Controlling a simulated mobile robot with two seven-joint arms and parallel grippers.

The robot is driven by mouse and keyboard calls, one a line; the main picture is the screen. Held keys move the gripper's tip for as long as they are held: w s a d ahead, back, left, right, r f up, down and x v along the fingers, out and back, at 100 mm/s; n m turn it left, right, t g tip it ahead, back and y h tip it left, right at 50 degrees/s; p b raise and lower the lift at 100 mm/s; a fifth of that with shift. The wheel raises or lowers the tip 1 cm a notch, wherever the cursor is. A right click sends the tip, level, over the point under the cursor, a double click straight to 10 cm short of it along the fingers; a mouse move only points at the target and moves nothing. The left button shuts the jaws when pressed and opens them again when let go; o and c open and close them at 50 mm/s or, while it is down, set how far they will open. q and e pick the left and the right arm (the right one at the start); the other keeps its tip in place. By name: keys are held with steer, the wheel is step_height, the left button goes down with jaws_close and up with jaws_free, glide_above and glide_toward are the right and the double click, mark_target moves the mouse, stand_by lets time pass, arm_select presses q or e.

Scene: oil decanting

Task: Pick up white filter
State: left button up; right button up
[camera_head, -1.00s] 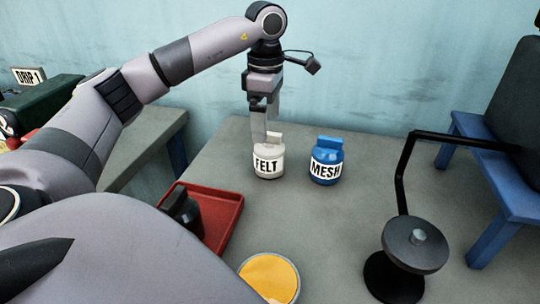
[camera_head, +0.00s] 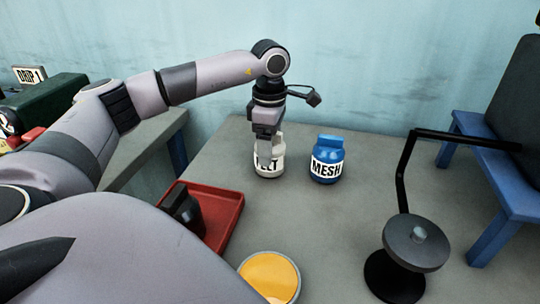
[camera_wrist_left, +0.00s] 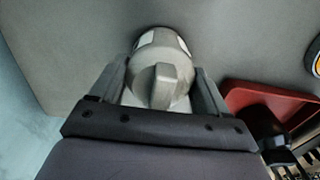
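The white filter (camera_head: 268,174), labelled FELT, stands upright on the grey table. It also shows in the left wrist view (camera_wrist_left: 160,42), with a raised tab on top. My left gripper (camera_head: 265,157) points down over it and partly hides its label in the head view. In the left wrist view my left gripper (camera_wrist_left: 161,82) is open, with one finger on each side of the filter's tab and a gap on both sides. My right gripper is not in view.
A blue jar (camera_head: 326,162) labelled MESH stands close to the right. A red tray (camera_head: 229,222) holding a black object (camera_head: 184,208) lies nearer, to the left. A yellow-topped round item (camera_head: 268,278) and a black stand (camera_head: 416,245) are in front.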

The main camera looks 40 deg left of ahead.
arm_select(q)
step_height(320, 180, up, 10)
steer(key=shift+w+r+p, duration=0.1)
steer(key=shift+r+p, duration=0.15)
steer(key=shift+p, duration=0.25)
step_height(320, 180, up, 10)
steer(key=p, duration=0.4)
steer(key=shift+f, duration=0.2)
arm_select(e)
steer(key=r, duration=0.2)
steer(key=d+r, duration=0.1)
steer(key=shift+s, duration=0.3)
